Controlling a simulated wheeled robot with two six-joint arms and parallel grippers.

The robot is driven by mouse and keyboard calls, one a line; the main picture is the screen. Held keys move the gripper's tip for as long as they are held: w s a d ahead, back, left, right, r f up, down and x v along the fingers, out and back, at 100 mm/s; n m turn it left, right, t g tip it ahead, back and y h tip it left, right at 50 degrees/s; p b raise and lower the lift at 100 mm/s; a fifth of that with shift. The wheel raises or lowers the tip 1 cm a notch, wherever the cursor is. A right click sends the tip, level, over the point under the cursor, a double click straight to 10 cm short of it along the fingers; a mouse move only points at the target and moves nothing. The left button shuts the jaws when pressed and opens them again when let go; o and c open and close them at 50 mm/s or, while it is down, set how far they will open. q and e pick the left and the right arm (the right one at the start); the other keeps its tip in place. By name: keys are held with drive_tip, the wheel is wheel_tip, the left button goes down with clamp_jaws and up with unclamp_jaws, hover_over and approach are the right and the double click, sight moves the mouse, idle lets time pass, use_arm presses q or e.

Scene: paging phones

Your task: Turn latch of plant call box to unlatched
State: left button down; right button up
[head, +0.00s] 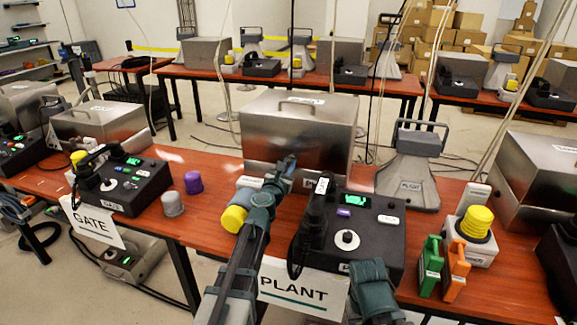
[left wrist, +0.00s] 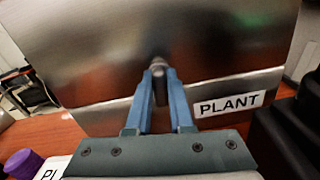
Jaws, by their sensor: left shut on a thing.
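The plant call box (head: 298,112) is a brushed-metal box with a handle on its lid, standing on the middle of the red-brown table. Its front face and PLANT label (left wrist: 229,104) show in the left wrist view. My left gripper (head: 284,166) reaches the front of the box. In the left wrist view, its blue fingers (left wrist: 159,72) are shut on the small dark latch (left wrist: 158,64) at the lid seam.
A black phone unit (head: 365,235) with a handset stands right of my left arm. A yellow-capped thing (head: 234,218) is close to its left. A purple knob (head: 193,182), a grey knob (head: 172,204) and the GATE phone unit (head: 125,188) stand further left. A grey PLANT horn (head: 409,180) stands right.

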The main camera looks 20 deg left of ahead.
use_arm(q)
drive_tip(key=m, duration=0.4)
drive_tip(key=shift+d+m, duration=0.1)
drive_tip(key=shift+m, duration=0.2)
drive_tip(key=m, duration=0.3)
drive_tip(key=shift+f+m, duration=0.1)
drive_tip(key=shift+m, duration=0.3)
drive_tip(key=m, duration=0.4)
drive_tip(key=shift+d, duration=0.1)
drive_tip(key=shift+f+m, duration=0.1)
drive_tip(key=shift+m, duration=2)
drive_tip(key=c, duration=0.8)
unclamp_jaws()
drive_tip(key=shift+s, duration=0.15)
